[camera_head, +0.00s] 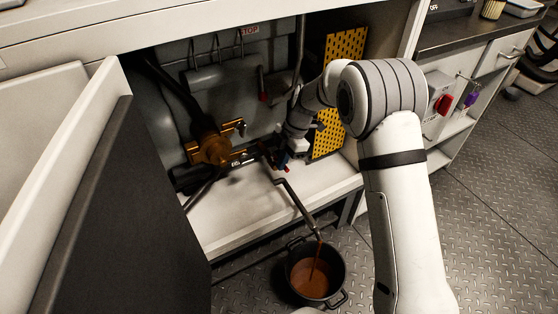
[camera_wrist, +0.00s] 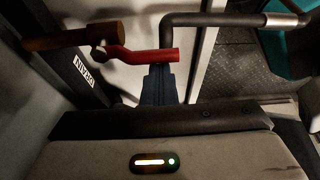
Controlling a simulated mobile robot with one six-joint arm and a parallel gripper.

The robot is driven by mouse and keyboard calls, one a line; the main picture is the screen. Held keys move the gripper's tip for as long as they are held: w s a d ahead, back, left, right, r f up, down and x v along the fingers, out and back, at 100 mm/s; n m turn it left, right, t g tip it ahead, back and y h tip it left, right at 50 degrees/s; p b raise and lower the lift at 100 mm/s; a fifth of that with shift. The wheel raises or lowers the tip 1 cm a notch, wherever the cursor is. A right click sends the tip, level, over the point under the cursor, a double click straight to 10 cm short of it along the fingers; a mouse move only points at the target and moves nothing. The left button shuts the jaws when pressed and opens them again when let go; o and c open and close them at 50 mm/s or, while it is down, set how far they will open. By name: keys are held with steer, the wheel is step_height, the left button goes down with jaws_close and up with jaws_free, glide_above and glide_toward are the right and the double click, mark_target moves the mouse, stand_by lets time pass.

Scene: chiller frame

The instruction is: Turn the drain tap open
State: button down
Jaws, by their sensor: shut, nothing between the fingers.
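The drain tap's red lever (camera_wrist: 150,57) lies roughly crosswise in the wrist view, beside a label reading DRAIN (camera_wrist: 84,72). My gripper (camera_wrist: 160,78) is shut, its blue fingers ending at the lever's right end; I cannot tell whether they touch it. In the head view my gripper (camera_head: 284,158) is inside the cabinet, by the tap. A dark drain pipe (camera_head: 292,194) with a metal end runs out from there; it also crosses the top of the wrist view (camera_wrist: 215,19). A brown stream falls from its end into a black pot (camera_head: 342,274) holding brown liquid.
A brass-coloured fitting (camera_head: 212,148) on a dark pipe stands left of the tap. A yellow perforated panel (camera_head: 328,138) is close behind and right of my wrist. The open cabinet door (camera_head: 125,215) bounds the left.

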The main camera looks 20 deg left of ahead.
steer(key=shift+w+d, duration=0.3)
steer(key=shift+w, duration=0.05)
steer(key=p+v, duration=0.2)
steer(key=v, duration=0.5)
steer(key=shift+s+r, duration=0.15)
steer(key=shift+r, duration=0.3)
